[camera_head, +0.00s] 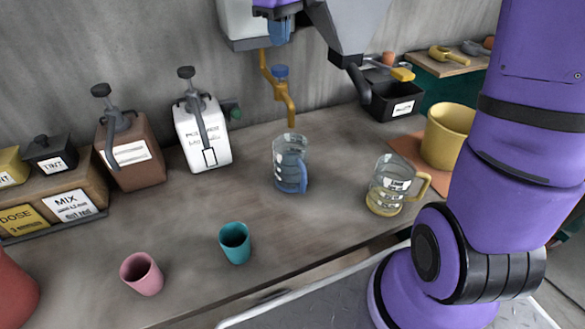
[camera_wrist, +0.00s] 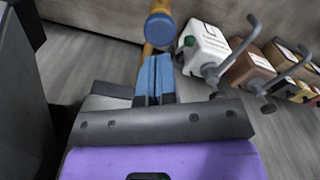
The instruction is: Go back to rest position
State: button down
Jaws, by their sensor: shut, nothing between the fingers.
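My gripper (camera_head: 280,34) is raised at the top of the head view, in front of the white wall unit (camera_head: 238,22) and above the yellow tap pipe (camera_head: 279,92). In the wrist view my gripper (camera_wrist: 155,70) shows its two blue fingers close together, with nothing between them. The tap's blue knob (camera_wrist: 160,28) lies just beyond the fingertips in that view. In the head view the same knob (camera_head: 281,72) is below my gripper, apart from it.
Below the tap stands a glass jug with a blue handle (camera_head: 290,165). A jug with a yellow handle (camera_head: 388,187), a yellow pot (camera_head: 447,135), a teal cup (camera_head: 235,243) and a pink cup (camera_head: 141,273) stand on the counter. White (camera_head: 201,132) and brown (camera_head: 130,153) pump dispensers stand behind.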

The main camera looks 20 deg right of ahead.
dwell(0.4)
jog(key=s+d+r+m+t, duration=0.1)
jog(key=s+d+m, duration=0.1)
jog(key=s, duration=0.7)
jog(key=s+d+r+m+t, duration=0.2)
jog(key=s, duration=0.8)
jog(key=s+d+r+m+t, duration=0.1)
jog(key=s+d+m+t, duration=0.1)
jog(key=s, duration=0.8)
jog(key=shift+s+d+r, duration=0.15)
jog(key=shift+d+r, duration=0.05)
jog(key=shift+d, duration=0.25)
